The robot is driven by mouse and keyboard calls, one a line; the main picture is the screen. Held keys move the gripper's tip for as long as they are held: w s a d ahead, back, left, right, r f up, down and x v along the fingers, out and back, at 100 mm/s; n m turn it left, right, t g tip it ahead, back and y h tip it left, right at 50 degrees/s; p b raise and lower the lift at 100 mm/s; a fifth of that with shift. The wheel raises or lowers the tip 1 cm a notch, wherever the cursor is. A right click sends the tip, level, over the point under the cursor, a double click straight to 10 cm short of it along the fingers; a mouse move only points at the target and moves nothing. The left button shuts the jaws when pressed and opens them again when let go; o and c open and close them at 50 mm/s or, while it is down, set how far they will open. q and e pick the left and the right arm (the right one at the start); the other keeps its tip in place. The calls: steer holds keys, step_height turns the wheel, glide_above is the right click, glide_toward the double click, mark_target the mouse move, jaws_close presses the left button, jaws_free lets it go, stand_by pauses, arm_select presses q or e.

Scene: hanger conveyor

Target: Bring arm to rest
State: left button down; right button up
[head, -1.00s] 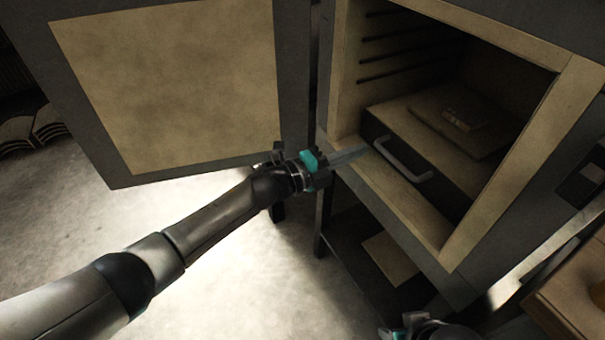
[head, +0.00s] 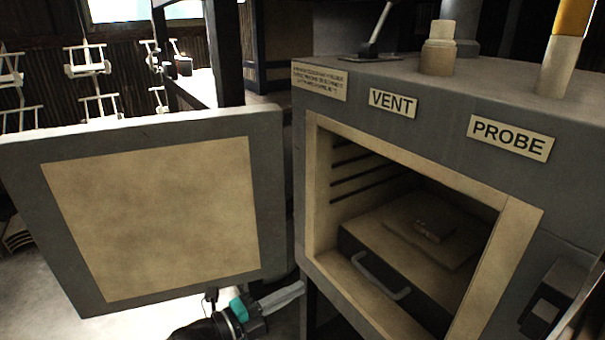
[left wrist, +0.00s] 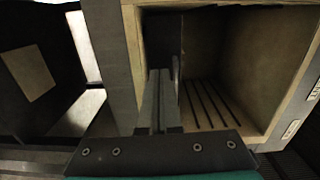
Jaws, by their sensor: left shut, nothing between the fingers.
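My left gripper (head: 283,297) is low in the head view, below the open oven door and left of the oven mouth. Its fingers are together with nothing between them. In the left wrist view the shut fingers (left wrist: 158,100) point toward the oven opening. They appear apart from the drawer handle (head: 381,277), though the wrist view does not make the gap clear. My right gripper is not in view.
The grey oven (head: 320,122) stands open, its door (head: 150,215) swung left. Inside are a dark drawer or tray (head: 355,250) and a flat board with a small block (head: 433,231). VENT and PROBE labels mark the oven. Hangers (head: 88,62) hang at the back left.

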arm_select(q)
steer(key=s+a+f+n+y+p, duration=0.35)
steer(key=a+f+n+y, duration=0.25)
steer(key=a+f+n, duration=0.4)
steer(key=s+a+f+n+y+p, duration=0.2)
steer(key=s+a+f+n+y, duration=0.4)
steer(key=f, duration=0.5)
steer(key=s+a+f+n+g+y+p, duration=0.1)
steer(key=s+f+n+g, duration=0.1)
steer(key=s, duration=0.7)
steer(key=s+a+f+n+g+y+p, duration=0.1)
steer(key=s+a+f+n+g, duration=0.1)
steer(key=s, duration=0.8)
steer(key=s+a+f+n+g+y+p, duration=0.1)
steer(key=s+f+n+g, duration=0.3)
steer(key=s, duration=0.6)
step_height(320, 180, down, 4)
steer(key=shift+s+a+r+n, duration=0.2)
steer(key=shift+a+n, duration=0.1)
steer(key=shift+n, duration=0.8)
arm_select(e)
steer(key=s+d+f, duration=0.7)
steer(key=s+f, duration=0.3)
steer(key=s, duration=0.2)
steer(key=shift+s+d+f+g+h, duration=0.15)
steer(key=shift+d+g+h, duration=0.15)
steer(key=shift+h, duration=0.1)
